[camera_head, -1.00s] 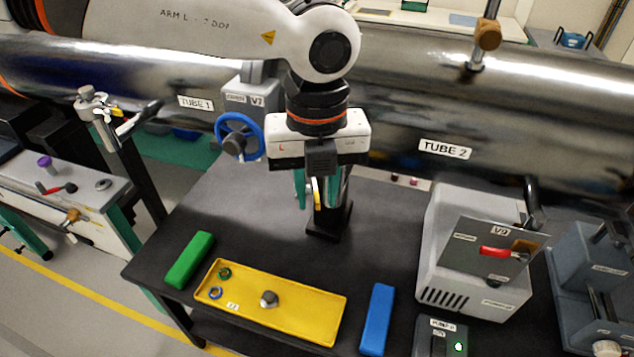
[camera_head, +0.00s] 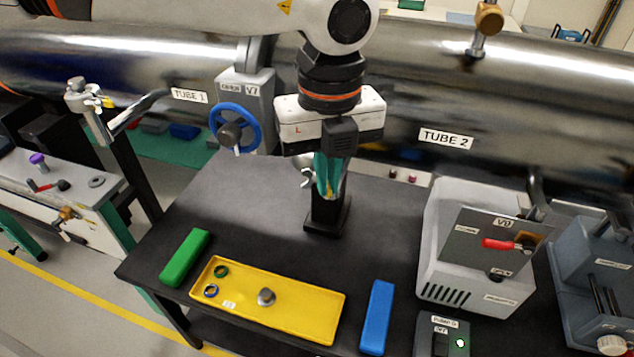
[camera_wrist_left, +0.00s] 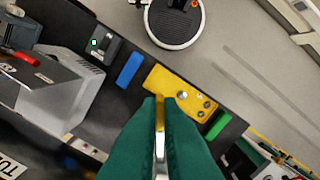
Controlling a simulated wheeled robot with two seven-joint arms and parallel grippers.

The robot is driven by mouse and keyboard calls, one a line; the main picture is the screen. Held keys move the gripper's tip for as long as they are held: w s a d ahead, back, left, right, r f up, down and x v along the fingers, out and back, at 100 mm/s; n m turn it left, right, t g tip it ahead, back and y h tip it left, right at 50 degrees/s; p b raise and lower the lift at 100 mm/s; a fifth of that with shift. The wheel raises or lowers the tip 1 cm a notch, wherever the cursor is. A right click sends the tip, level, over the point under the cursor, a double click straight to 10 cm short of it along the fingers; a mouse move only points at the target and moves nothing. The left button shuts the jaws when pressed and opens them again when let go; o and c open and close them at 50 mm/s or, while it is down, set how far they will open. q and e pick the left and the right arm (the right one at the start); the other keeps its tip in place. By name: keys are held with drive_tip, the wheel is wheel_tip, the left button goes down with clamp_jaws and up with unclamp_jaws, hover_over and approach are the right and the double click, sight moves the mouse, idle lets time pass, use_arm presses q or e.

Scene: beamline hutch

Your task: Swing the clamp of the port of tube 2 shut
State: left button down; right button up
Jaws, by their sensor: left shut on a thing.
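Tube 2 (camera_head: 446,152) is the big polished pipe at the right, with its label on the side. My left gripper (camera_head: 328,192) hangs in front of it over the black bench, its green fingers pointing down. The fingers are shut on the clamp of tube 2's port; a yellow part of it (camera_wrist_left: 160,112) shows between them in the left wrist view. A silvery piece (camera_head: 306,177) shows just left of the fingers. The gripper hides most of the port and clamp, so I cannot tell how far the clamp is swung. My right gripper is not in view.
A black post (camera_head: 327,215) stands below the gripper. On the bench (camera_head: 250,215) are a yellow tray (camera_head: 310,318), a green block (camera_head: 186,257), a blue block (camera_head: 377,317) and a grey valve box (camera_head: 460,265). A blue handwheel (camera_head: 235,127) is close at left.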

use_arm(q)
drive_tip(key=w+d+n+b, duration=0.5)
drive_tip(key=w+d+n, duration=0.2)
drive_tip(key=n, duration=0.4)
drive_tip(key=shift+w+d, duration=0.2)
drive_tip(key=shift+d, duration=0.45)
drive_tip(key=shift+r, duration=0.15)
drive_tip(key=c, duration=1.6)
unclamp_jaws()
wheel_tip(320, 180, up, 12)
drive_tip(key=shift+f+p, duration=0.1)
drive_tip(key=shift+p, duration=0.3)
